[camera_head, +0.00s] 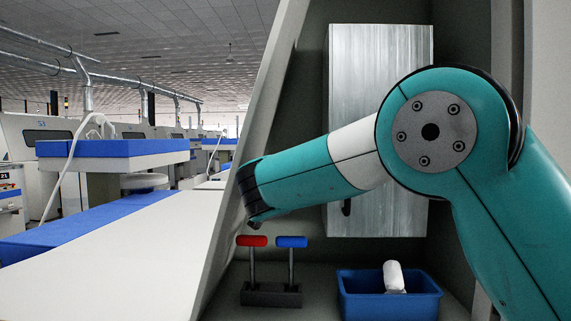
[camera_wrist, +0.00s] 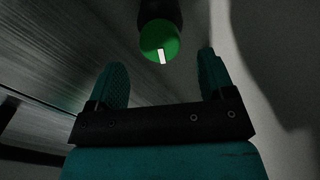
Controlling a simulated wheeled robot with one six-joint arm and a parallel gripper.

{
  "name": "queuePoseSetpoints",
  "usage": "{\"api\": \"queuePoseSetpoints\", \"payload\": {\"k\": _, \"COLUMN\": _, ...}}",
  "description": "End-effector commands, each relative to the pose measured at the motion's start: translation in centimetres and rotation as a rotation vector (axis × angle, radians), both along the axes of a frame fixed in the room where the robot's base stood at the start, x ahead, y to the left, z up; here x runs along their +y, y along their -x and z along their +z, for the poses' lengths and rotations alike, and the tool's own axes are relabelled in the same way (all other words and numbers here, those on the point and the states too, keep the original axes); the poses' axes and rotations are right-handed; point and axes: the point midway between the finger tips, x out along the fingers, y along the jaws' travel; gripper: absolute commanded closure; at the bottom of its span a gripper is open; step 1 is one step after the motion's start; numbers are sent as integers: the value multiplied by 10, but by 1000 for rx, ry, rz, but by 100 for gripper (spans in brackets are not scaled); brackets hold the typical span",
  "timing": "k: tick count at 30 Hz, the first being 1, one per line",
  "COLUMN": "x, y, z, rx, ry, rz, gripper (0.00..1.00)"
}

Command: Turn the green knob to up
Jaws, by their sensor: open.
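The green knob (camera_wrist: 156,37) shows in the wrist view, at the top middle. Its round face carries a short white mark (camera_wrist: 162,57) near the edge towards my gripper, on a dark mount. My gripper (camera_wrist: 161,62) is open, with its two teal fingers apart, one on each side below the knob. The knob sits just beyond the fingertips, and I see no contact. In the head view my arm reaches left and its end is near the slanted panel edge; the knob is not visible there.
A metal cabinet (camera_head: 408,215) with a dark handle (camera_head: 346,207) stands behind my arm. Below are a red-handled lever (camera_head: 252,241) and a blue-handled lever (camera_head: 291,242) on a dark base. A blue bin (camera_head: 390,307) holds a white object (camera_head: 394,276).

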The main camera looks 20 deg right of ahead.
Motion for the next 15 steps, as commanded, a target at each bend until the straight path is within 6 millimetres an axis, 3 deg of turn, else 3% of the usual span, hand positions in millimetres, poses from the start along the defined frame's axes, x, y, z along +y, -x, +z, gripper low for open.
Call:
{"api": "queuePoseSetpoints", "payload": {"k": 6, "x": -13, "y": -39, "z": 4, "rx": 2, "ry": 1, "rz": -1, "gripper": 25}}
{"api": "queuePoseSetpoints", "payload": {"k": 15, "x": -18, "y": -56, "z": 0, "rx": 1, "ry": 1, "rz": 1, "gripper": 25}}
